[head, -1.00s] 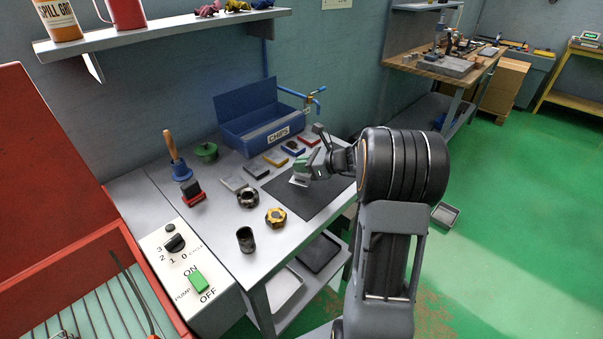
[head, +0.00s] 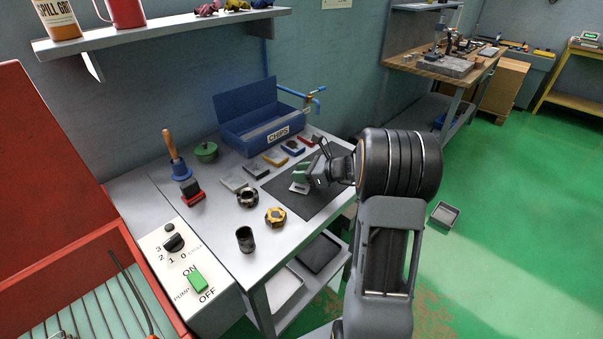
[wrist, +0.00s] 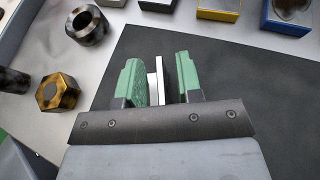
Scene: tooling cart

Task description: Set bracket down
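The bracket is a pale metal angle piece. In the head view its white foot (head: 299,188) is low over the dark mat (head: 318,203), apparently resting on it. In the wrist view its upright plate (wrist: 164,80) stands between the green fingers of my gripper (wrist: 160,75). A dark gap shows between the plate and the right finger, and the left finger is close beside it. The fingers look spread around the bracket, not pressed on it. My gripper (head: 303,173) covers part of the bracket in the head view.
The mat's near part is clear.

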